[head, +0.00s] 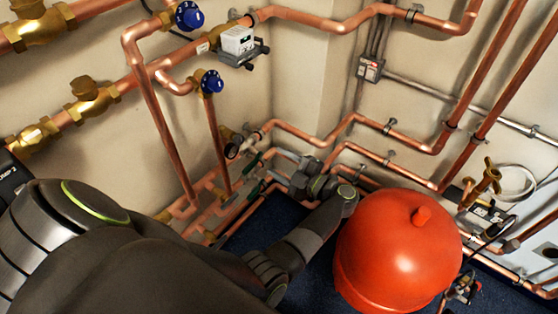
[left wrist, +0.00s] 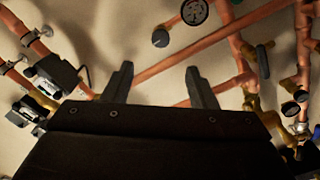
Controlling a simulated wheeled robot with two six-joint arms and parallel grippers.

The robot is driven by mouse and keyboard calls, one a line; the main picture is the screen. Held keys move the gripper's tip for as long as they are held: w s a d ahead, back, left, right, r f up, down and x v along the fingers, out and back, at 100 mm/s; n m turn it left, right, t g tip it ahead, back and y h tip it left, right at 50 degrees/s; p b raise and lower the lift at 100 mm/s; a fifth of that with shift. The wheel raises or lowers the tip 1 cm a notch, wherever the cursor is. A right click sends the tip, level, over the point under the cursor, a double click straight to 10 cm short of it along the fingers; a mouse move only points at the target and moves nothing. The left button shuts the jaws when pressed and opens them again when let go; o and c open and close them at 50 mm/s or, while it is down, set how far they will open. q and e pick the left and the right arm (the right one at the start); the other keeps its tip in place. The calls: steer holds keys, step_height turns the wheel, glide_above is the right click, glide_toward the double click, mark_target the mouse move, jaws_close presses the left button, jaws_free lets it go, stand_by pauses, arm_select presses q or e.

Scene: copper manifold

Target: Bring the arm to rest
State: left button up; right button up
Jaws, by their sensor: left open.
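My left arm (head: 120,245) comes in from the lower left in the head view. It reaches over the dark blue floor toward the copper pipes at the wall's foot. My left gripper (head: 285,168) is small and partly lost among the low pipes there. In the left wrist view its two dark fingers (left wrist: 159,82) stand well apart with nothing held between them. A copper pipe (left wrist: 155,72) runs across behind the fingers; I cannot tell how far away it is. My right gripper is not in view.
A red round tank (head: 400,250) stands just right of my forearm. Copper pipes (head: 150,110) with brass valves and blue knobs (head: 188,16) line the left wall. A brass valve (head: 480,185) is at the right. Some dark blue floor (head: 262,228) is clear.

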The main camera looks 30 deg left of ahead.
arm_select(q)
steer(key=s+d+f+m+t+h+p, duration=0.1)
steer(key=s+f+m+t+h+p, duration=0.45)
steer(key=f+m, duration=0.55)
steer(key=s+d+f+m+t+h+p, duration=0.1)
steer(key=s+f+m+t+h+p, duration=0.15)
steer(key=f+m+t+h, duration=0.55)
steer(key=s+a+f+m+g+h+p, duration=0.1)
steer(key=s+f+g, duration=0.3)
steer(key=s, duration=0.8)
steer(key=s+a+f+m+g+h, duration=0.1)
steer(key=s+f+m+g, duration=0.3)
steer(key=s, duration=0.7)
steer(key=s+a+f+m+g+h+p, duration=0.1)
steer(key=s+f+g, duration=0.5)
steer(key=s, duration=0.6)
steer(key=shift+s+a+f+m+p, duration=0.35)
steer(key=shift+a+m, duration=0.3)
steer(key=shift+m, duration=0.25)
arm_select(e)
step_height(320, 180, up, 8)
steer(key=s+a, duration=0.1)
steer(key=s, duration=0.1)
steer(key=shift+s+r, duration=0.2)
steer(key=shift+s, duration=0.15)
arm_select(q)
steer(key=shift+h, duration=0.25)
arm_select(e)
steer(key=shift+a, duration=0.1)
